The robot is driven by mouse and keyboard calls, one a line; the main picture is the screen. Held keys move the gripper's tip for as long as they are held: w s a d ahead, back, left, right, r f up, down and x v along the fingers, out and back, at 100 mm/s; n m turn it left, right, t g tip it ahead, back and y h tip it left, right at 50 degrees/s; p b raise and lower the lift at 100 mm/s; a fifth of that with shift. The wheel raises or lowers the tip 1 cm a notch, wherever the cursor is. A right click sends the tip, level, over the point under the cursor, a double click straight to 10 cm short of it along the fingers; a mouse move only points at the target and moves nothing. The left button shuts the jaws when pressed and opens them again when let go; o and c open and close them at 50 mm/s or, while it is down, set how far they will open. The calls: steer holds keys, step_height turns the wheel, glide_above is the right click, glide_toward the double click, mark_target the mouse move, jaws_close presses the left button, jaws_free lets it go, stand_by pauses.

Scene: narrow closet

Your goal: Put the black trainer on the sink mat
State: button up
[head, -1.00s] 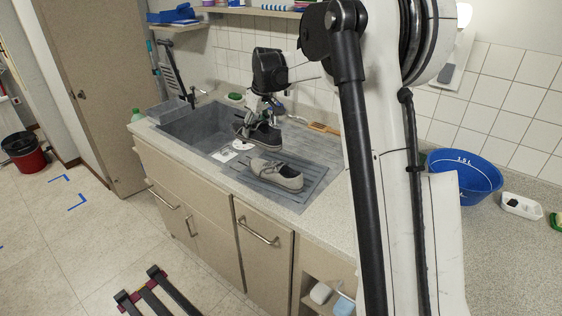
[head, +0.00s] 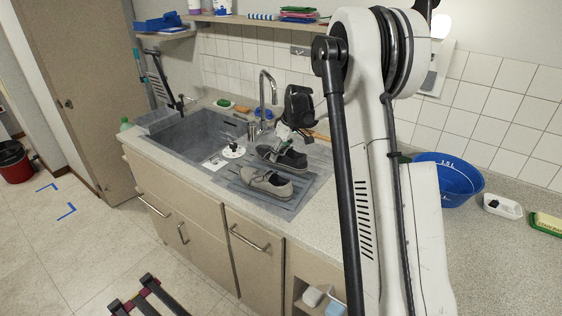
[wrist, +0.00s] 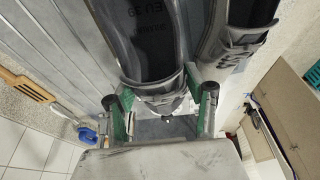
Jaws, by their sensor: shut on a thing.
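The black trainer (head: 282,156) is at the back of the grey ribbed sink mat (head: 308,187), toe to the right in the head view. I cannot tell whether its sole touches the mat. A grey trainer (head: 266,182) lies in front of it on the mat. My gripper (head: 287,140) is shut on the black trainer's heel end from above. In the wrist view, my gripper's fingers (wrist: 160,105) stand either side of the heel of the black trainer (wrist: 148,45). The other trainer shows to the right in the wrist view (wrist: 238,35).
The sink basin (head: 185,140) is left of the mat, with a white round object (head: 232,151) at its near right side. A tall tap (head: 268,88) stands behind. A wooden brush (wrist: 28,86) lies behind the mat. A blue tub (head: 447,180) stands on the right counter.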

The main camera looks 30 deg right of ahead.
mark_target(281, 162)
steer(key=shift+s+d+f, duration=0.1)
steer(key=shift+d+f, duration=0.1)
steer(key=shift+f, duration=0.15)
steer(key=shift+f+p, duration=0.3)
steer(key=shift+f, duration=1.5)
steer(key=shift+f, duration=0.2)
steer(key=o, duration=1.4)
steer(key=shift+r, duration=0.15)
